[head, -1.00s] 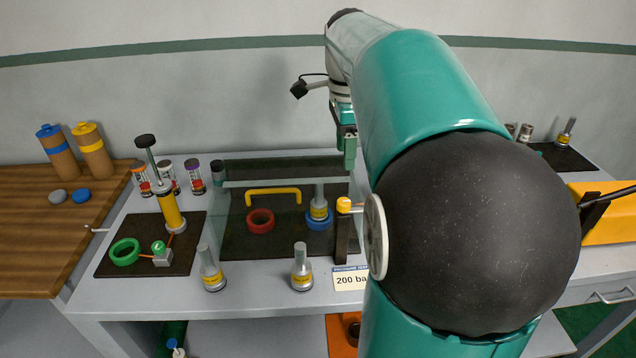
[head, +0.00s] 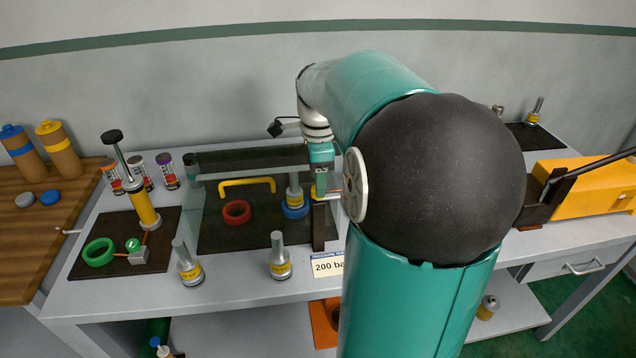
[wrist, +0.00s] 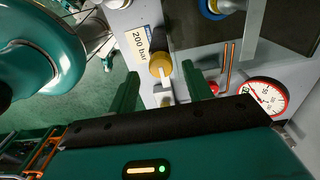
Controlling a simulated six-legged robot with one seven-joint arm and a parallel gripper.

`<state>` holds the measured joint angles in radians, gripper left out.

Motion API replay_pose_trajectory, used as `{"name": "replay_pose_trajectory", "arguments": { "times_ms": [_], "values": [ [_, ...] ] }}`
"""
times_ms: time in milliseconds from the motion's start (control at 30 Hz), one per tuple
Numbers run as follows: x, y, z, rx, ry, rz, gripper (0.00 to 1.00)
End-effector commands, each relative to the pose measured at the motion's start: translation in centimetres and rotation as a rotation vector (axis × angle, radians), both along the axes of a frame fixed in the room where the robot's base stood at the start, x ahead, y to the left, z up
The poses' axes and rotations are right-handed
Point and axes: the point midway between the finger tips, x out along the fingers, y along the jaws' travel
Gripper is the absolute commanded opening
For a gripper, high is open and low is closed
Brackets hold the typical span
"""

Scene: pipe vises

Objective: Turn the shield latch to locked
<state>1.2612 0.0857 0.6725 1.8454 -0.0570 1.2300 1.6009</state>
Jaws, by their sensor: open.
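The shield is a clear panel with a yellow handle (head: 247,184) in the head view. The latch stands at its right end on a dark post (head: 318,230). The latch has a gold-yellow round knob (wrist: 160,64) and a pale lever (wrist: 166,90) in the wrist view. In the head view my gripper (head: 321,188) hangs over the latch and partly covers it. In the wrist view the two green fingers of my gripper (wrist: 161,72) are open, one on each side of the lever. I cannot tell whether either finger touches it.
A red ring (head: 236,212) and a fitting in a blue ring (head: 294,208) are behind the shield. Two fittings, one a grey-and-yellow fitting (head: 281,262), stand in front. A "200 bar" label (wrist: 139,45) is beside the latch. A gauge (wrist: 266,97) is at right.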

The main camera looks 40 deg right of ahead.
Motion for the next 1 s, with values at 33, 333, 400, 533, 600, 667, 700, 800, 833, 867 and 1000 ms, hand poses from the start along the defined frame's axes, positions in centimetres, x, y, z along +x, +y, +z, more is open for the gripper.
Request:
{"name": "replay_pose_trajectory", "arguments": {
  "times_ms": [33, 333, 400, 533, 600, 667, 700, 800, 833, 867, 1000],
  "values": [
    [0.0, -0.1, -0.7, 0.002, 0.001, -0.001, 0.5],
    [0.1, -0.1, -2.1, 0.0, -0.001, 0.001, 0.5],
    [0.1, -0.1, -2.1, -0.001, -0.001, 0.001, 0.5],
    [0.1, -0.1, -2.0, -0.001, -0.001, 0.001, 0.38],
    [0.1, -0.1, -2.0, -0.001, -0.001, 0.001, 0.25],
    [0.1, -0.1, -2.0, -0.001, -0.001, 0.001, 0.13],
    [0.1, -0.1, -2.0, -0.001, -0.001, 0.001, 0.05],
    [0.1, -0.1, -2.0, -0.001, -0.001, 0.002, 0.06],
    [0.1, -0.1, -2.0, -0.001, -0.001, 0.003, 0.06],
    [0.1, -0.1, -2.0, -0.001, -0.001, 0.005, 0.06],
    [0.1, 0.0, -2.0, -0.001, -0.001, 0.026, 0.06]
  ]
}}
